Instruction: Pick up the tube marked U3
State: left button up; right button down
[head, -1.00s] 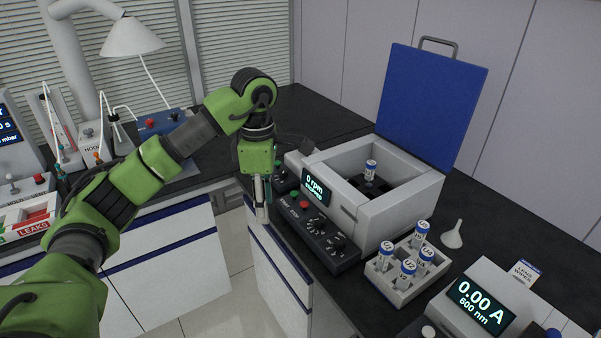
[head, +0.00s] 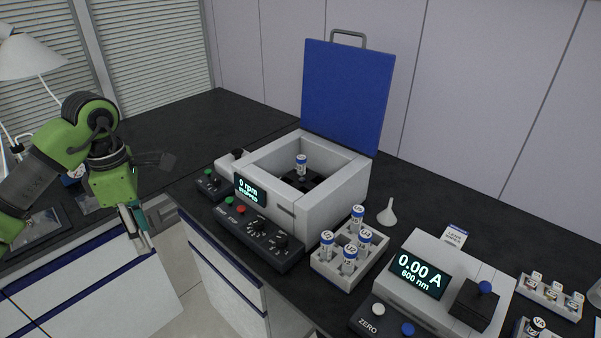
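Several blue-capped tubes stand in a pale rack (head: 320,261) in front of the centrifuge. One tube (head: 350,251) seems to read U2 and another (head: 365,239) U4. A taller-standing tube (head: 357,217) is at the back, one (head: 327,244) at the left and one (head: 348,266) at the front. Another blue-capped tube (head: 301,165) stands inside the open centrifuge (head: 335,205). I cannot read for certain which tube is U3. My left gripper (head: 138,241) hangs pointing down at the left, well away from the tubes and holding no visible tube. Its finger gap is unclear. My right gripper is out of view.
The centrifuge's blue lid (head: 345,100) stands raised; its display reads 0 rpm. A control box (head: 260,235) is in front. More small racks (head: 550,298) are far right.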

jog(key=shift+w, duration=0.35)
